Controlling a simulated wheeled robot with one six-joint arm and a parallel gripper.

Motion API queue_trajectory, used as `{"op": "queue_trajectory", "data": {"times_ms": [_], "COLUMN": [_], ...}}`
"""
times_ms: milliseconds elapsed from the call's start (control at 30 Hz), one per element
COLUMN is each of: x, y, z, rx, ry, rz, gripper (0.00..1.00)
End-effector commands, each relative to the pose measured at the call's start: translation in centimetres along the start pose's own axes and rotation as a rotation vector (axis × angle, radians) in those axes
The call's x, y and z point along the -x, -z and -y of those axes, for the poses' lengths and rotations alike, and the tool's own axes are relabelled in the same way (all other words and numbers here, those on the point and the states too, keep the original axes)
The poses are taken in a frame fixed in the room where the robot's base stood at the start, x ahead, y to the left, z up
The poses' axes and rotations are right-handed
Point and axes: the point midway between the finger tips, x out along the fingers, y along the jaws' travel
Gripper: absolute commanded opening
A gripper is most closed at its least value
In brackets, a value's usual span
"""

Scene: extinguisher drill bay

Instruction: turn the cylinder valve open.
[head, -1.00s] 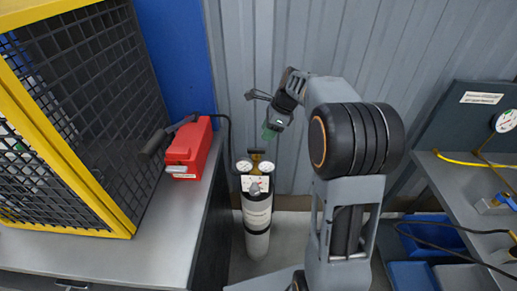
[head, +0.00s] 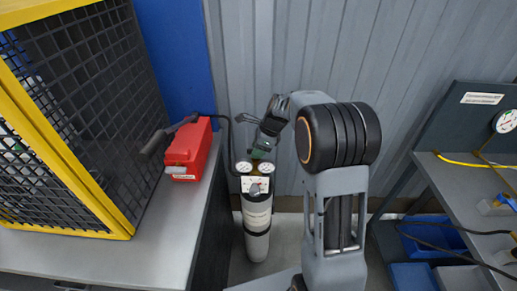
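A light grey gas cylinder (head: 256,225) with dark bands stands upright on the floor, left of my arm. A regulator block (head: 255,185) with two round white gauges sits at its top. The cylinder valve is behind the gauges and is mostly hidden by my gripper. My gripper (head: 259,153) points down from the upper right, its green tip directly over or at the valve. I cannot tell whether it touches the valve, or whether its fingers are open or shut.
A red case (head: 188,150) with a black hose sits on the grey bench (head: 110,262) left of the cylinder. A yellow-framed mesh cage (head: 75,120) stands on that bench. A corrugated wall (head: 400,60) is close behind. A shelf with a gauge (head: 507,121) and blue bins (head: 430,235) is right.

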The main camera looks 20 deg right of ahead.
Motion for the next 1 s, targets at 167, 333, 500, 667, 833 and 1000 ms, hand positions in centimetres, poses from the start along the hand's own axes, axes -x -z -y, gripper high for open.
{"op": "queue_trajectory", "data": {"times_ms": [167,333,500,667,833,1000], "x": [0.02,0.02,0.02,0.06,0.15,0.27], "y": [0.0,0.0,0.0,-0.02,-0.06,-0.14], "z": [0.0,0.0,-0.02,-0.01,0.01,0.09], "rx": [0.0,0.0,0.0,0.009,0.06,0.168], "ry": [0.0,0.0,-0.001,-0.005,-0.029,-0.075], "rz": [0.0,0.0,0.0,0.0,0.0,0.001], "gripper": [0.21,0.05,0.0,0.0,0.0,0.0]}}
